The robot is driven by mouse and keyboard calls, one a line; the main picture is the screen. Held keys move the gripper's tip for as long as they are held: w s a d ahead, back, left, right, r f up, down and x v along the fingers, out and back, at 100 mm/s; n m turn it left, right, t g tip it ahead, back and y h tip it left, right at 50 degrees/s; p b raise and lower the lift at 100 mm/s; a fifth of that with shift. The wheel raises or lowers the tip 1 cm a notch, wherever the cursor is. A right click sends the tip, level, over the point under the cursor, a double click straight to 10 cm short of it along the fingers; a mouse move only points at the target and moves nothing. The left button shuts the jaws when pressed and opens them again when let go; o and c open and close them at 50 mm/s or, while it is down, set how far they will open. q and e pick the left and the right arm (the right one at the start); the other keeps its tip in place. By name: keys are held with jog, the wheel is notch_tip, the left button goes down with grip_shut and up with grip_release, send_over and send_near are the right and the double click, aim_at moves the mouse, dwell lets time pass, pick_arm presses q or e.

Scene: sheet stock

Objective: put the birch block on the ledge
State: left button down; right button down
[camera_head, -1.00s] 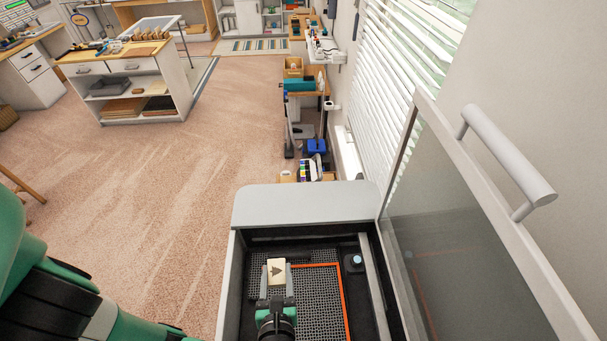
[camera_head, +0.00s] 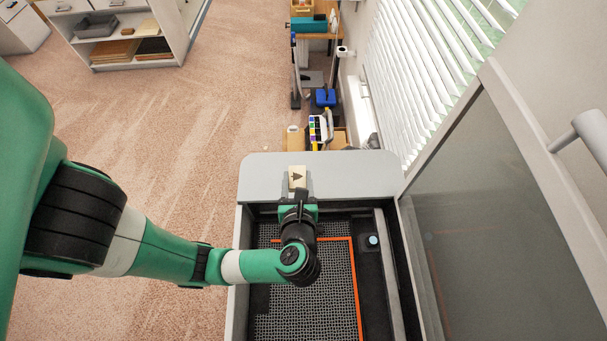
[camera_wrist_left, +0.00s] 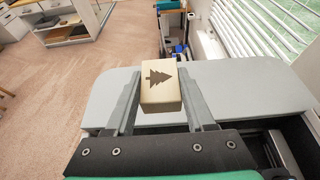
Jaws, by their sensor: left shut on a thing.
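The birch block (camera_head: 297,177) is pale wood with a dark tree mark; it also shows in the left wrist view (camera_wrist_left: 161,82). My left gripper (camera_head: 298,188) is shut on it, with one finger on each side in the left wrist view (camera_wrist_left: 161,98). The ledge (camera_head: 350,175) is the flat light-grey top at the far end of the open machine; it spans the left wrist view (camera_wrist_left: 235,85). The block appears over the ledge, left of its middle in the head view. I cannot tell whether it touches the surface. My right gripper is not in view.
Below the ledge is the machine's dark mesh bed (camera_head: 330,300) with an orange edge line (camera_head: 354,275). A raised glass lid (camera_head: 490,200) stands on the right. Carpet (camera_head: 170,170) lies open to the left. Shelving and tools stand beyond the ledge.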

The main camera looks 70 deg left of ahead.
aim_at(303, 167)
pick_arm(q)
jog(key=w+a+f, duration=0.1)
jog(key=a+f, duration=0.1)
jog(key=w+a+f, duration=0.1)
jog(key=a+f, duration=0.1)
jog(key=w+a+f, duration=0.1)
jog(key=a+f, duration=0.1)
jog(key=shift+w+a+f, duration=0.2)
jog(key=shift+a+f, duration=0.05)
jog(key=shift+a, duration=0.15)
jog(key=shift+a+f+b, duration=0.15)
jog(key=shift+f+b, duration=0.1)
jog(key=shift+b, duration=0.05)
jog(key=shift+f, duration=1.55)
jog(key=shift+f, duration=0.1)
jog(key=shift+f+b, duration=0.15)
jog(key=shift+b, duration=0.15)
jog(key=shift+c, duration=1.3)
grip_release()
